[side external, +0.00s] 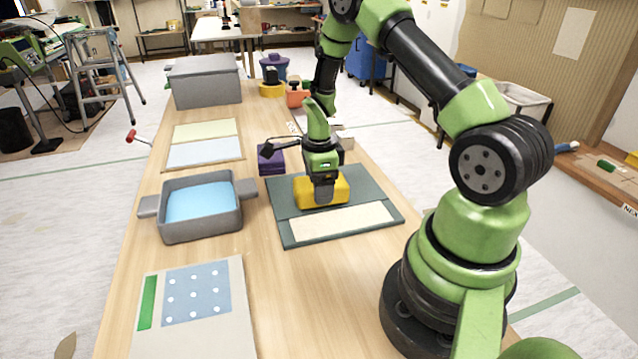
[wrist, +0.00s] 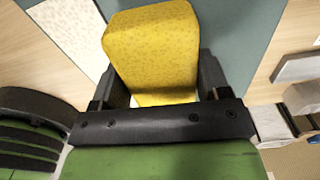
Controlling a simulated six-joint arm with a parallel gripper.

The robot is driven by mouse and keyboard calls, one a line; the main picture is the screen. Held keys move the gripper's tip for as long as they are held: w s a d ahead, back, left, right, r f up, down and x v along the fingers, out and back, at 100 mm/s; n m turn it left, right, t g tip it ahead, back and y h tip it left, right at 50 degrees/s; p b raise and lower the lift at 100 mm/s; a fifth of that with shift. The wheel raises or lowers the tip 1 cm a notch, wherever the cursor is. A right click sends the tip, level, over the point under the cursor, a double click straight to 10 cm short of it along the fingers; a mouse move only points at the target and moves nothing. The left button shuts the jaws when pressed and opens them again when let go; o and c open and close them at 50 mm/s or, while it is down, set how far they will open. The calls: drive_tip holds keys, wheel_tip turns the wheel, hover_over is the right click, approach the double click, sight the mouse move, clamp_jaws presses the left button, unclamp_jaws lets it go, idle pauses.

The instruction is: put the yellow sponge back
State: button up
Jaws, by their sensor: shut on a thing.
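The yellow sponge (side external: 335,191) is a thick block at the dark green-grey board (side external: 300,234) in the middle of the table. My gripper (side external: 323,199) is shut on it from above, one finger on each side. In the wrist view the sponge (wrist: 152,50) fills the space between the fingers of my gripper (wrist: 155,82). The board (wrist: 225,28) shows behind the sponge there. I cannot tell whether the sponge touches the board or is just above it. A cream strip (side external: 342,222) lies on the board in front of the sponge.
A grey tray with blue liquid (side external: 205,234) stands left of the board. A purple block (side external: 271,160) sits behind it. A sheet with a blue dotted panel (side external: 238,312) lies at the front left. A grey box (side external: 206,92) and small coloured items stand at the back.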

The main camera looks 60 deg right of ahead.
drive_tip(key=shift+f, duration=0.1)
drive_tip(key=shift+f, duration=0.1)
drive_tip(key=o, duration=0.9)
drive_tip(key=shift+o, duration=0.2)
wheel_tip(320, 180, up, 10)
drive_tip(key=shift+f, duration=0.1)
drive_tip(key=s+a+r+n+t, duration=0.2)
drive_tip(key=s+a+r+n, duration=0.1)
drive_tip(key=a+r+n, duration=0.4)
drive_tip(key=s+a+r+n+t, duration=0.35)
drive_tip(key=a+r+n, duration=0.25)
drive_tip(key=r+n, duration=0.3)
drive_tip(key=s+a+r+n+t+y, duration=0.1)
drive_tip(key=s+a+r+n+y, duration=0.1)
drive_tip(key=s+a+n, duration=0.2)
drive_tip(key=s+n, duration=0.3)
drive_tip(key=shift+s+a+r+t, duration=0.25)
drive_tip(key=shift+a+r+t, duration=0.05)
drive_tip(key=shift+r+t, duration=0.05)
